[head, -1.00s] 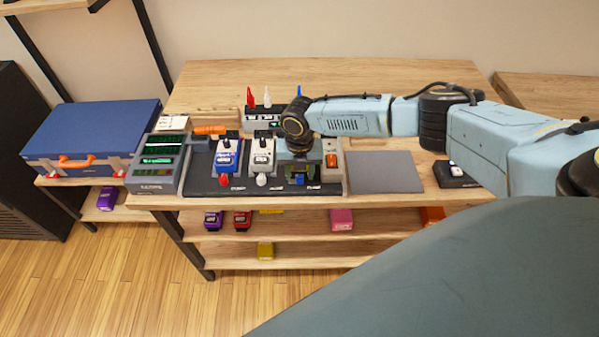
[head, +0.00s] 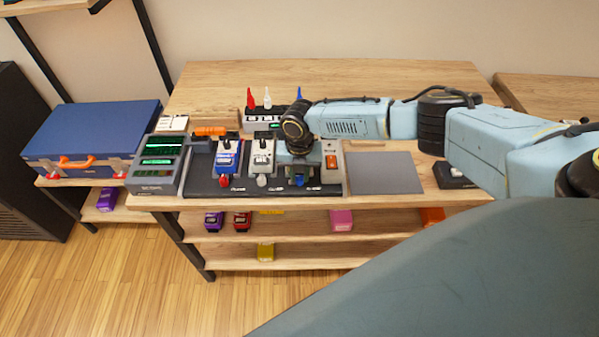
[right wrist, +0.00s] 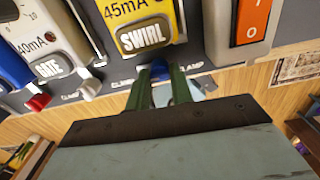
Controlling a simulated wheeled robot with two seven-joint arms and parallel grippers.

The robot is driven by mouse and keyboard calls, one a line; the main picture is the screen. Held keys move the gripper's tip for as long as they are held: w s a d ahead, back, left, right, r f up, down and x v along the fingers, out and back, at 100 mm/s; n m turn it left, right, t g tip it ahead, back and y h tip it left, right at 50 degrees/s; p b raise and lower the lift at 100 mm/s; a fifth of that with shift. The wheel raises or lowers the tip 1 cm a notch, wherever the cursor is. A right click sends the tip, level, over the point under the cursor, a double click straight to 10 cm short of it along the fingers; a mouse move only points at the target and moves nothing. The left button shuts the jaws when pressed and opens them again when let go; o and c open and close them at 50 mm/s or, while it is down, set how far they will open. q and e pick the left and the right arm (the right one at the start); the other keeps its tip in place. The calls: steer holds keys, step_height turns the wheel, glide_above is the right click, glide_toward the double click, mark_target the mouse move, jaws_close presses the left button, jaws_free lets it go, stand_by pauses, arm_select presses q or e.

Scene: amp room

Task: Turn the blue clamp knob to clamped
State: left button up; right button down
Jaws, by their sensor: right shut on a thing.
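The blue clamp knob (head: 299,181) sits at the front edge of the dark pedal board, in front of the yellow SWIRL pedal (right wrist: 145,32). In the right wrist view the blue knob (right wrist: 159,69) shows between the tips of my green fingers. My right gripper (right wrist: 163,80) is shut on it. In the head view my right gripper (head: 301,170) points down over that board slot, and my wrist hides most of the yellow pedal. The knob's exact angle is hard to read behind the fingers. My left gripper is not in view.
A red knob (head: 224,181) and a white knob (head: 262,180) stand to the left, before a blue pedal (head: 227,156) and a white pedal (head: 261,157). An orange switch (head: 331,161) is close on the right. A grey mat (head: 385,173) lies clear further right.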

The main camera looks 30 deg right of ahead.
steer(key=m+p, duration=0.2)
steer(key=m, duration=0.2)
steer(key=shift+r, duration=0.1)
steer(key=m+p, duration=0.2)
steer(key=m, duration=0.3)
steer(key=m+p, duration=0.2)
steer(key=m, duration=0.2)
steer(key=shift+m+p, duration=0.65)
steer(key=shift+m, duration=1.55)
steer(key=shift+w, duration=0.1)
